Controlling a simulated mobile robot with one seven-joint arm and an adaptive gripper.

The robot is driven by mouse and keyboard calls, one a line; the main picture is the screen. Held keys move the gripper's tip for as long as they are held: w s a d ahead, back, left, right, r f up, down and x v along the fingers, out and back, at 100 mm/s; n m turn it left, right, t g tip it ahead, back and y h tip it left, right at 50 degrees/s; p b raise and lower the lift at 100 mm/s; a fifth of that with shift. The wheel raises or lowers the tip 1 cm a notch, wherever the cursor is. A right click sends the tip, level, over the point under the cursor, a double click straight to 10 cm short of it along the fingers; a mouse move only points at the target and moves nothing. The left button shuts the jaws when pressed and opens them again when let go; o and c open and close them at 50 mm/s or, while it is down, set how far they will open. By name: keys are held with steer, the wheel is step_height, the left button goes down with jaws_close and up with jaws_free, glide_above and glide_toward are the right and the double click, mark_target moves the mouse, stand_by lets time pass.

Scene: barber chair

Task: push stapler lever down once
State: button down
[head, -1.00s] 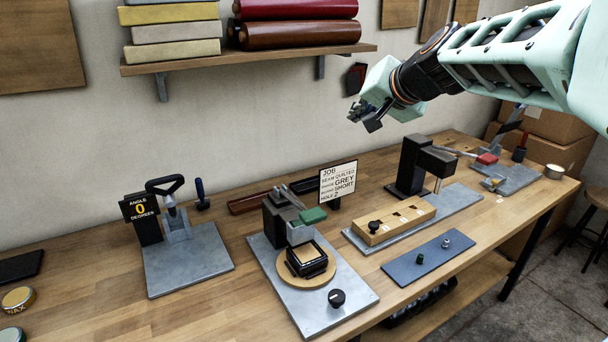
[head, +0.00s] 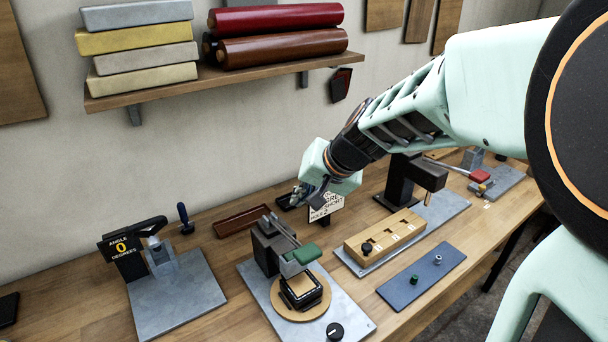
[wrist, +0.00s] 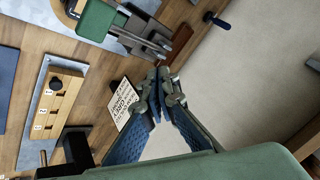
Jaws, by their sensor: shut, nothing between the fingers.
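A press-like device with a dark upright block (head: 268,248) and a lever ending in a green grip (head: 299,259) stands mid-bench; I take it as the stapler, though no label says so. The lever appears raised. My gripper (head: 300,195) is shut and empty, in the air above and behind this device, partly covering the job card. In the wrist view the shut fingers (wrist: 163,85) are near the picture middle, and the green grip (wrist: 96,18) shows at upper left.
The job card (head: 326,208) stands behind the device. A wooden block with holes (head: 384,236) and a black column (head: 399,180) stand to the right, with a red-gripped lever (head: 480,176) beyond. The angle fixture (head: 176,285) is at left. A shelf (head: 230,82) hangs above.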

steer(key=shift+s+a+f, duration=0.1)
steer(key=shift+s+f, duration=0.05)
stand_by(0.3)
steer(key=b, duration=0.6)
glide_above(304, 246)
steer(key=f, duration=0.7)
steer(key=shift+w+a+f, duration=0.15)
steer(key=shift+w+f, duration=0.1)
steer(key=shift+w, duration=0.05)
steer(key=shift+s+f+b, duration=0.1)
steer(key=shift+f+b, duration=0.5)
steer(key=shift+b, duration=0.1)
steer(key=shift+f, duration=0.1)
steer(key=shift+f+b, duration=0.3)
steer(key=shift+b, duration=0.35)
steer(key=shift+s+d+f+b, duration=0.1)
steer(key=shift+s+f+b, duration=0.1)
steer(key=shift+f+b, duration=0.7)
steer(key=shift+s+d+f+b, duration=0.1)
steer(key=shift+s+f+b, duration=0.05)
steer(key=shift+f+b, duration=0.7)
stand_by(1.3)
steer(key=shift+r, duration=0.25)
stand_by(0.3)
